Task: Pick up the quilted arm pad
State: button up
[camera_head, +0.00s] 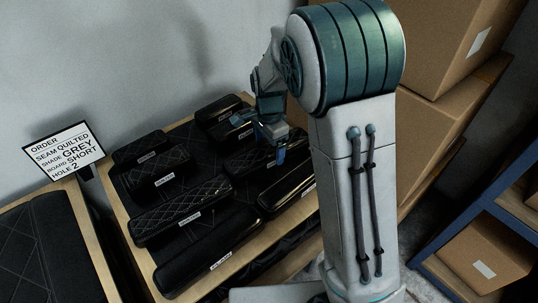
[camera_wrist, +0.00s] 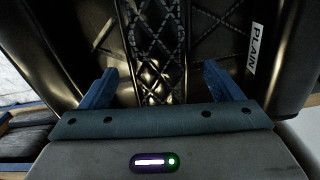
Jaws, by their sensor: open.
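My gripper (camera_head: 262,138) is open over the right column of black arm pads, its blue fingers pointing down. In the wrist view my gripper (camera_wrist: 160,85) has a dark pad with diamond quilting (camera_wrist: 155,40) between its spread fingers. I cannot tell whether the fingers touch it. In the head view this pad (camera_head: 250,162) is partly hidden by my gripper. A long pad with diamond stitching (camera_head: 182,212) lies in the left column. A pad labelled PLAIN (camera_wrist: 290,50) lies to the right in the wrist view.
Several other black pads lie close by, including a smooth one (camera_head: 208,252) at the front and one (camera_head: 218,110) at the back. An order card (camera_head: 64,150) reads quilted, grey, short, hole 2. Cardboard boxes (camera_head: 440,130) and a blue shelf (camera_head: 480,215) stand right.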

notch_tip(320, 180, down, 2)
jog(key=shift+c, duration=0.3)
jog(key=shift+r, duration=0.1)
jog(key=c, duration=1.3)
